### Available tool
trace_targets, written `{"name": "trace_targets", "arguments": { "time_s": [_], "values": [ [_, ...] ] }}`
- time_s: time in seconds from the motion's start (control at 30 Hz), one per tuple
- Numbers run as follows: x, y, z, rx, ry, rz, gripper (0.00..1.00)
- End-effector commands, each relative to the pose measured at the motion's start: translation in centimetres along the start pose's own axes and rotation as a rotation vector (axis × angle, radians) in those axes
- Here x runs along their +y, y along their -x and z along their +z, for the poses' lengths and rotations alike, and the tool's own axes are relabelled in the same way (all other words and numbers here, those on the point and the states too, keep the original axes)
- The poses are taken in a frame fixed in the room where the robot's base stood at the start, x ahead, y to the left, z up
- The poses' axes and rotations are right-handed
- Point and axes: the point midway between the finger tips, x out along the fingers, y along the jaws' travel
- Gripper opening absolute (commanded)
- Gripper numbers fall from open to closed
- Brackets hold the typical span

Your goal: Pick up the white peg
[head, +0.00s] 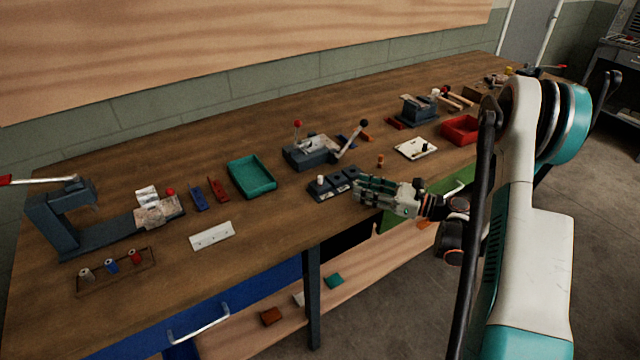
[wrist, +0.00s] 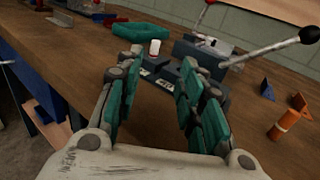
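A small white peg (head: 320,180) stands upright in the leftmost part of a dark block (head: 324,193) near the front edge of the bench. The wrist view also shows the white peg (wrist: 155,47), beyond and between my fingertips. My gripper (head: 357,190) is to the right of the peg, low over the dark block, with its fingers pointing left. In the wrist view my gripper (wrist: 161,66) is open, with nothing between its teal-padded fingers. The fingers hide part of the dark block.
A grey lever fixture (head: 308,152) stands behind the block, its black-knobbed lever (wrist: 270,48) reaching right. A teal tray (head: 251,177) lies to the left. An orange cylinder (wrist: 285,122) stands right of my gripper. A white plate (head: 415,148) and red tray (head: 460,130) lie farther right.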

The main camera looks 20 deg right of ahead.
Motion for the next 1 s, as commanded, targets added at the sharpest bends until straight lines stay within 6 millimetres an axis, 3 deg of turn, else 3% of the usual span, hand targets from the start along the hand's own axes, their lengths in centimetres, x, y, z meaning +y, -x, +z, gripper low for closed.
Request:
{"name": "trace_targets", "arguments": {
  "time_s": [0.4, 0.77, 1.0],
  "values": [
    [0.2, -6.8, -0.2, -0.003, -0.003, 0.005, 0.36],
    [0.3, -9.2, -0.1, -0.002, -0.002, 0.002, 0.36],
    [0.8, -12.5, -0.1, -0.002, -0.002, 0.004, 0.36]
  ]
}}
